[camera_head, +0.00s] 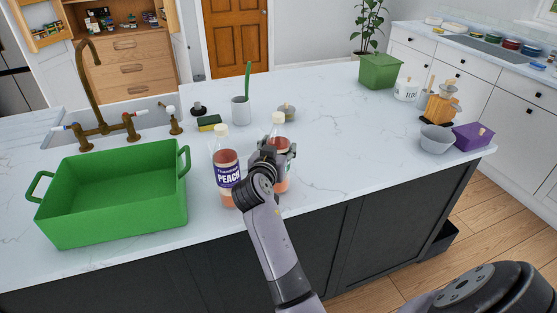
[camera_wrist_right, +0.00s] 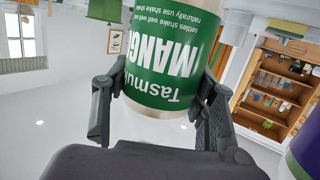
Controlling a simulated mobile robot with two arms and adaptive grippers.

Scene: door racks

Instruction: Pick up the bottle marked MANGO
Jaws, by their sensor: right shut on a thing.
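The bottle marked MANGO (camera_wrist_right: 165,50) shows its green label upside down in the right wrist view, between the two fingers of my right gripper (camera_wrist_right: 158,110). In the head view the same bottle (camera_head: 278,128) stands behind my right gripper (camera_head: 277,152), which hides most of its label. The gripper is shut on the bottle's body. The bottle looks upright; I cannot tell whether its base touches the counter. A bottle marked PEACH (camera_head: 226,172) with a purple label stands close to its left. My left gripper is not in view.
A green tub (camera_head: 120,220) with handles stands on the counter at the left, below the brass tap (camera_head: 95,100). A grey cup (camera_head: 240,111) and a sponge (camera_head: 209,123) are behind the bottles. The counter to the right is clear up to the grey bowl (camera_head: 436,140).

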